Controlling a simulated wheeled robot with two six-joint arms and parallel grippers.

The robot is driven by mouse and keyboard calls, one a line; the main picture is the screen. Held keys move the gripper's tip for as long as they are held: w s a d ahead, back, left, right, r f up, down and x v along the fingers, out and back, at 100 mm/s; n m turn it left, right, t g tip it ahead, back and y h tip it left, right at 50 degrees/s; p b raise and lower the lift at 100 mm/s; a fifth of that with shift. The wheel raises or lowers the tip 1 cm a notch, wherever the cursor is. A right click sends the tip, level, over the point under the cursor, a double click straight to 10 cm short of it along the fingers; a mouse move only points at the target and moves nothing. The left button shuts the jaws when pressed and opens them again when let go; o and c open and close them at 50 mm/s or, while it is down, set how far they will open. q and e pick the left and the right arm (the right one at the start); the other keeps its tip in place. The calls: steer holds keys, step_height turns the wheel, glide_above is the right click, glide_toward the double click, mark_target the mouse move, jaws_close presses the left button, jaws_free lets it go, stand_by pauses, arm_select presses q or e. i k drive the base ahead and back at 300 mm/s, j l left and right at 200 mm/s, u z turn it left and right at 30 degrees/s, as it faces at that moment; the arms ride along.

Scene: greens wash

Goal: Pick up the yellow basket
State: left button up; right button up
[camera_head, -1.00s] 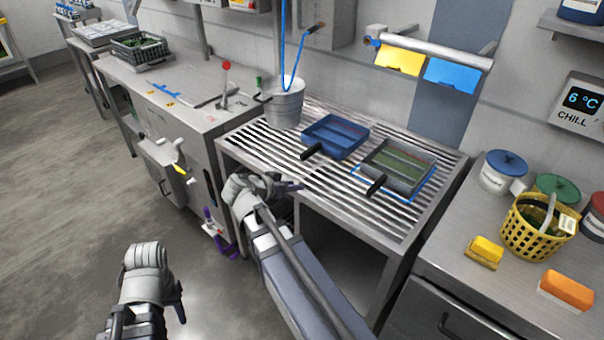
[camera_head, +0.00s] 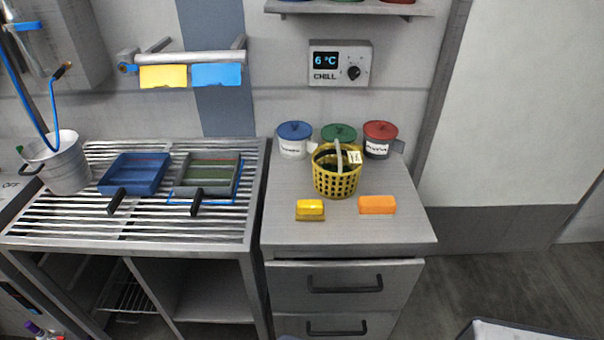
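The yellow basket (camera_head: 337,184) stands upright on the steel counter (camera_head: 285,232), toward its back half. It has a slotted wall, a raised grey handle, dark green contents and a white tag at its upper right. Neither of my grippers shows now. A pale grey surface at the bottom right edge may be part of my own body.
Lidded pots in blue (camera_head: 294,140), green (camera_head: 339,135) and red (camera_head: 379,140) stand close behind the basket. A yellow block (camera_head: 310,209) and an orange block (camera_head: 377,204) lie in front. Left is a slatted rack with a blue tray (camera_head: 135,173), a grey tray (camera_head: 208,176) and a bucket (camera_head: 57,164).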

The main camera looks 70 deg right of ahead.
mark_target(341, 181)
steer(key=i+j+z, duration=0.15)
steer(key=z, duration=2.8)
